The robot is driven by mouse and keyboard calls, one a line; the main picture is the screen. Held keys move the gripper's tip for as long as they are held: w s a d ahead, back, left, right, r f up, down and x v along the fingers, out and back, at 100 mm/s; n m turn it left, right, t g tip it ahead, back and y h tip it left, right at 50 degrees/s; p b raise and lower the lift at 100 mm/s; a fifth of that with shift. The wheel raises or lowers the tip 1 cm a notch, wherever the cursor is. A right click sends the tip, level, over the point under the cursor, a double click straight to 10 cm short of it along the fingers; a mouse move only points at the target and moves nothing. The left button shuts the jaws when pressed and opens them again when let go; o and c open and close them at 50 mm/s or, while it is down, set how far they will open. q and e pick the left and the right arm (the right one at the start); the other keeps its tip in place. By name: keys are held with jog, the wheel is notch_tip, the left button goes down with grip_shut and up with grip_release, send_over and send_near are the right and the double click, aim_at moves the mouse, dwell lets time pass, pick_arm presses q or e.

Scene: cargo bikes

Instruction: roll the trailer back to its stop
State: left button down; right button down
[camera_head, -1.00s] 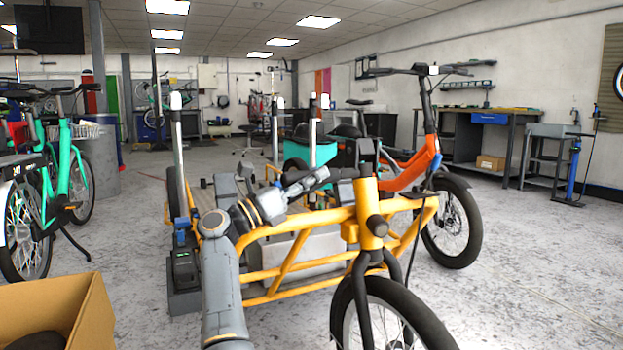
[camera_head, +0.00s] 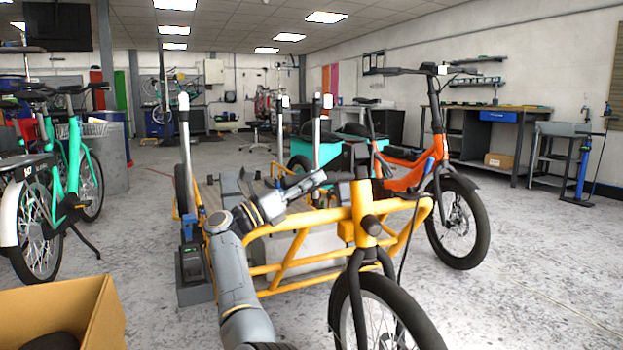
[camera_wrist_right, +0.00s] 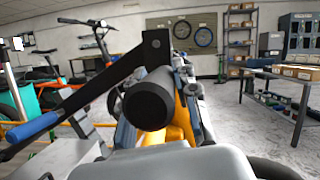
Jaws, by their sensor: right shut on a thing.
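A yellow-framed wheeled cargo vehicle (camera_head: 285,283), seemingly the trailer, stands in front of me with a low bed and a black front wheel (camera_head: 388,318). My right arm reaches up to it from the bottom of the head view. My right gripper (camera_head: 318,180) is at its upper front end. In the right wrist view, a black round grip end (camera_wrist_right: 150,102) sits before the gripper, beside a black lever with a blue tip (camera_wrist_right: 35,128). The jaws' contact is partly hidden. I cannot make out a stop. My left gripper is not in view.
An orange bike (camera_head: 428,160) stands close behind on the right, a teal bike (camera_head: 75,170) on the left. A cardboard box (camera_head: 100,315) is at the lower left. A workbench (camera_head: 500,118) lines the right wall. Open floor lies at right.

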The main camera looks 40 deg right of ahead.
jog(key=shift+s+a, duration=0.1)
jog(key=shift+s, duration=0.2)
jog(key=c, duration=1)
grip_release()
jog(key=v, duration=1.2)
jog(key=shift+w, duration=0.1)
